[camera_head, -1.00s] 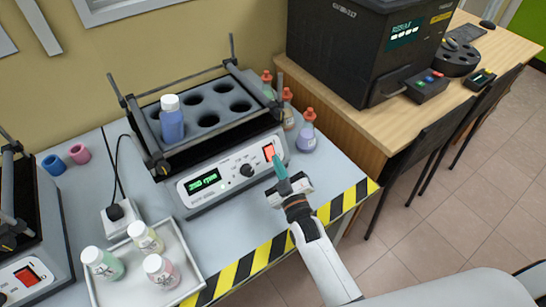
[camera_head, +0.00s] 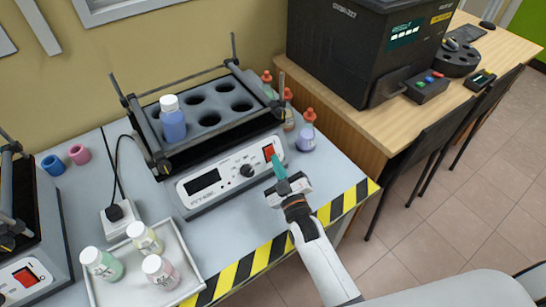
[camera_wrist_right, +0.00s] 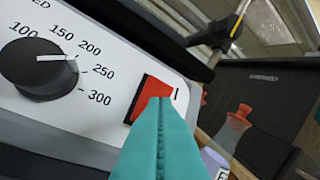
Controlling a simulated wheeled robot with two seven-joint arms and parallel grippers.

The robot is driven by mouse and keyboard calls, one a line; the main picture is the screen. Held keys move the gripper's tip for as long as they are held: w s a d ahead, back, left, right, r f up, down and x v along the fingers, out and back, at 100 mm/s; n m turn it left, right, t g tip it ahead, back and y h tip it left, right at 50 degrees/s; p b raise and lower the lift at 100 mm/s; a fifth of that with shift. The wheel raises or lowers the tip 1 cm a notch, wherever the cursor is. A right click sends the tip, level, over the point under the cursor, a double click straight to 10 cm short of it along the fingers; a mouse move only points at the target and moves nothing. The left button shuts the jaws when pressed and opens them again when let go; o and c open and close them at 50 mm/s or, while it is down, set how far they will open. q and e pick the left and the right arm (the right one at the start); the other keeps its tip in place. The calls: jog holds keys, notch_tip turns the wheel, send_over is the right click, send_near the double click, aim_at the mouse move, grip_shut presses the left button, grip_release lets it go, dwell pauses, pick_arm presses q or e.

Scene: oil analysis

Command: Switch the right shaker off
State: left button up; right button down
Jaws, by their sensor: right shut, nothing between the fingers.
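The right shaker (camera_head: 215,188) stands on the grey bench, with a dark rack on top holding one blue bottle (camera_head: 172,120). Its display (camera_head: 203,182) is dark. Its red rocker switch (camera_head: 268,153) is at the right end of the front panel, right of the black speed knob (camera_head: 247,171). My right gripper (camera_head: 280,168) is shut and empty, its teal fingertips at the switch. In the right wrist view the fingertips (camera_wrist_right: 160,105) overlap the lower part of the red switch (camera_wrist_right: 150,92); I cannot tell if they touch it. My left gripper is not in view.
A white tray (camera_head: 186,262) with several capped bottles sits at the front left. Dropper bottles (camera_head: 306,133) stand right of the shaker. Another shaker (camera_head: 30,262) is at the left edge. Striped tape (camera_head: 262,256) marks the bench edge.

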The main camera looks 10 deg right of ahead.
jog(key=shift+s+d+r+p, duration=0.25)
jog(key=shift+s+r+p, duration=0.15)
jog(key=shift+s+p, duration=0.2)
jog(key=s+r+p, duration=0.1)
jog(key=s+p, duration=0.1)
jog(key=s+d+r+p, duration=0.1)
jog(key=r+p, duration=0.1)
jog(key=shift+s+d, duration=0.2)
jog(key=shift+s, duration=0.2)
jog(key=shift+f, duration=0.15)
